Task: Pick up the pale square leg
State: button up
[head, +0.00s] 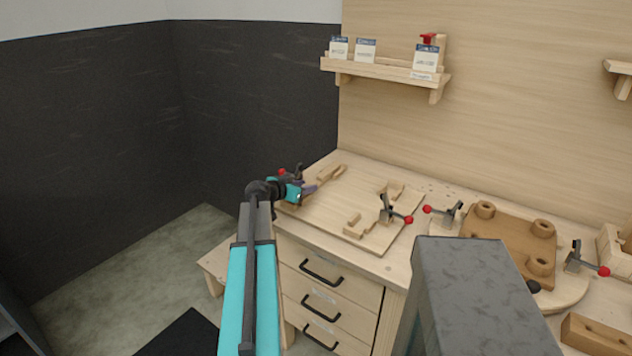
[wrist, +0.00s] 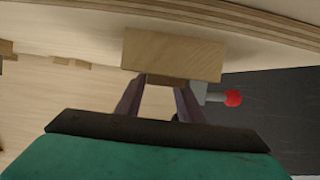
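My gripper (head: 314,187) is low over the left end of the pale work board, at the far end of my teal arm. In the wrist view its two dark fingers (wrist: 162,82) stand apart. A pale square-edged wooden block (wrist: 172,50), which looks like the pale square leg, lies across the fingertips and is wider than the gap. A narrow darker strip of wood fills the gap at the tips. I cannot tell whether the fingers press on it. In the head view a pale wooden piece (head: 331,173) lies just beyond the fingertips.
A clamp with a red knob (wrist: 232,98) is close right of the fingers in the wrist view. The pale board (head: 335,207) also carries small blocks and another clamp (head: 388,210). A brown seat form (head: 510,240) with round bosses is at right. A shelf (head: 385,70) hangs above.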

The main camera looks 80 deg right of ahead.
jog(key=shift+s+d+f, duration=0.25)
jog(key=shift+s+d, duration=0.05)
jog(key=shift+d, duration=0.25)
grip_shut()
jog(key=shift+r, duration=0.2)
